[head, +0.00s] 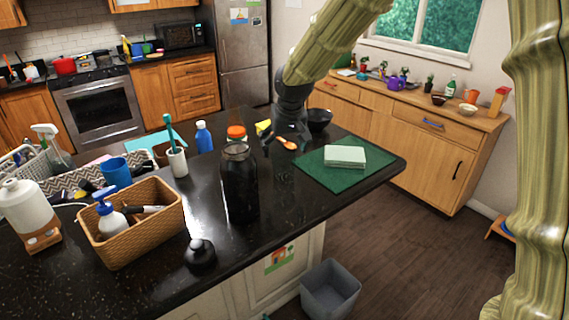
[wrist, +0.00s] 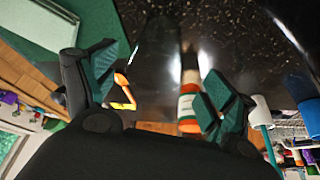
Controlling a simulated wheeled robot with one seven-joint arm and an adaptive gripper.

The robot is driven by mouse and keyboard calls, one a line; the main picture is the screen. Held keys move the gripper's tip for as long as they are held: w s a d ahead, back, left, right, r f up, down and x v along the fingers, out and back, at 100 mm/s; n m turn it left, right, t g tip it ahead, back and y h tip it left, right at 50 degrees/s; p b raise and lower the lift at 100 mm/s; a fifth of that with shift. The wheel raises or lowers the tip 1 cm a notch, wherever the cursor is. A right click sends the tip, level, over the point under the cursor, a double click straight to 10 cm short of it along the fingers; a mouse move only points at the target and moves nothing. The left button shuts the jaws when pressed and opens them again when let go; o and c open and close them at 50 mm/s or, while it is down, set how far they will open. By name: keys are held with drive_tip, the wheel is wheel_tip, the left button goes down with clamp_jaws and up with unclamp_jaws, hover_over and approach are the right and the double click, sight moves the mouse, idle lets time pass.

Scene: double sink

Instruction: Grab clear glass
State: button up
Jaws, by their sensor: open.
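A tall see-through glass jar (head: 240,185) stands upright on the dark counter in the head view; the dark counter shows through it. It is the only clear glass I can make out, and I cannot pick it out surely in the wrist view. My gripper (head: 287,140) is over the counter behind and to the right of the jar, apart from it. In the wrist view my gripper (wrist: 163,88) has its two green-padded fingers spread wide, with nothing held. An orange-lidded container (head: 237,133) is behind the jar; it shows near the right finger in the wrist view (wrist: 188,105).
A green mat (head: 312,168) with a pale block (head: 345,156) lies right of my gripper. A dark bowl (head: 320,117) and an orange spoon (head: 288,144) are close to it. A wicker basket (head: 130,238) and black knobbed lid (head: 200,254) are at the front left.

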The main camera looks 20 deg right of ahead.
sight(284, 151)
drive_tip(key=w+f, duration=0.2)
drive_tip(key=shift+w+f, duration=0.4)
drive_tip(key=shift+s+d+p, duration=0.15)
drive_tip(key=shift+s+p, duration=0.25)
drive_tip(key=shift+p, duration=0.2)
drive_tip(key=shift+d+f+p, duration=0.1)
drive_tip(key=shift+f+p, duration=0.2)
drive_tip(key=shift+f, duration=0.05)
drive_tip(key=p+x, duration=0.1)
drive_tip(key=x, duration=0.2)
drive_tip(key=shift+w+f, duration=0.25)
drive_tip(key=shift+w, duration=0.1)
drive_tip(key=shift+s, duration=0.2)
drive_tip(key=shift+w+f, duration=0.1)
drive_tip(key=shift+w, duration=0.05)
drive_tip(key=shift+c, duration=0.2)
drive_tip(key=c, duration=1.1)
